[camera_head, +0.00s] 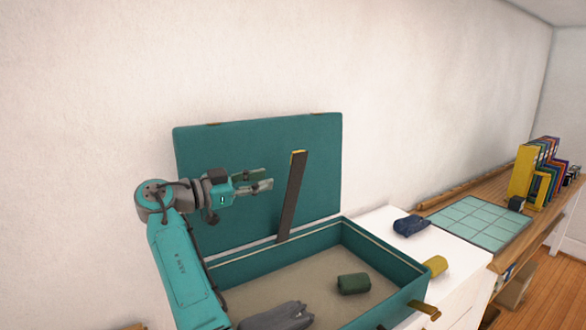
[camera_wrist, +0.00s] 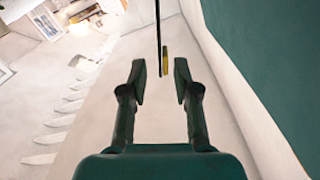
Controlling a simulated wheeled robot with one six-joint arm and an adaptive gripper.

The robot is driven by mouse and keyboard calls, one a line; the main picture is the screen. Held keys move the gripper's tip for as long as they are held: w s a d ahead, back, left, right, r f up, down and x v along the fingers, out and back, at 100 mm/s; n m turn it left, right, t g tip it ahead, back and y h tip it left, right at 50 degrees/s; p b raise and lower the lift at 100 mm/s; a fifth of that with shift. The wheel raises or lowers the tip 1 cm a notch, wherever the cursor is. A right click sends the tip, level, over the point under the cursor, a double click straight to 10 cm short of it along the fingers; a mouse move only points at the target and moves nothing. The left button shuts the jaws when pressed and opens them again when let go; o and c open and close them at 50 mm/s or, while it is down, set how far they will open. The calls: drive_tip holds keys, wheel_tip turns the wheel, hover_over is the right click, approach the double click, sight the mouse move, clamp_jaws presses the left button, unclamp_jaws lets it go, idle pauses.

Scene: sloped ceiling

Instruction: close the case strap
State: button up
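The teal case stands open, its lid (camera_head: 225,150) raised upright near the wall and its tray rim (camera_head: 385,258) below. A dark strap (camera_head: 291,200) with a yellow end rises from the hinge side, in front of the lid. My gripper (camera_head: 268,179) is open and empty, left of the strap's upper part, with its fingers pointing toward it. In the wrist view, the strap (camera_wrist: 158,25) shows as a thin dark line with its yellow end (camera_wrist: 165,61) just beyond the gap between my fingertips (camera_wrist: 161,82). A yellow-brown tab (camera_head: 424,310) sticks out at the case's front.
A green roll (camera_head: 353,284) and grey cloth (camera_head: 277,317) lie inside the case. A blue roll (camera_head: 411,225) and a yellow roll (camera_head: 436,265) lie on the white top beside it. A gridded mat (camera_head: 482,222) and binders (camera_head: 524,172) are farther right.

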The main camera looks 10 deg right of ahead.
sight(290, 174)
drive_tip(key=x, duration=1)
drive_tip(key=shift+d, duration=0.3)
clamp_jaws()
